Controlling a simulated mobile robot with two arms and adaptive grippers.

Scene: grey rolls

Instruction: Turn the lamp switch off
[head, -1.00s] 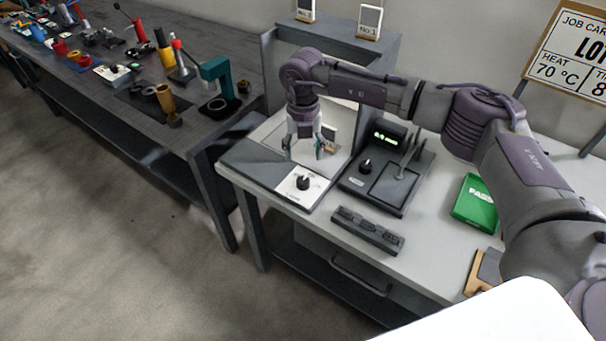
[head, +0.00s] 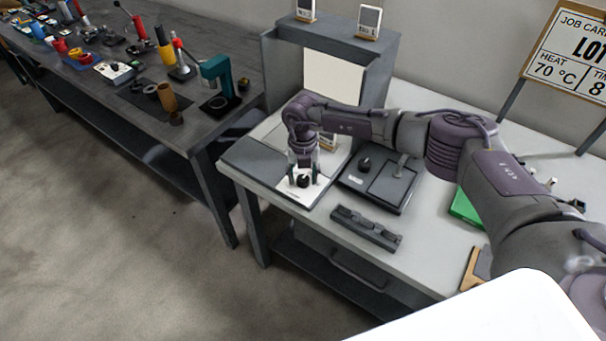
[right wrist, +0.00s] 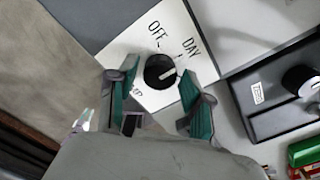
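The lamp switch is a round black knob (right wrist: 159,71) on a white plate (right wrist: 152,32) marked OFF, DAY and a third, partly hidden label. Its white pointer line is turned toward the DAY side. In the head view the knob (head: 303,181) sits on the front of the grey booth base. My right gripper (right wrist: 155,75) is open, its two green-padded fingers on either side of the knob, with gaps still showing in the wrist view. The right gripper (head: 303,175) points down over the plate in the head view. My left gripper is not in view.
Right of the plate stands a black device (head: 380,183) with its own knob. A dark bar (head: 366,228) lies in front, and a green box (head: 466,208) is partly behind my arm. The booth's wall (head: 375,70) rises behind.

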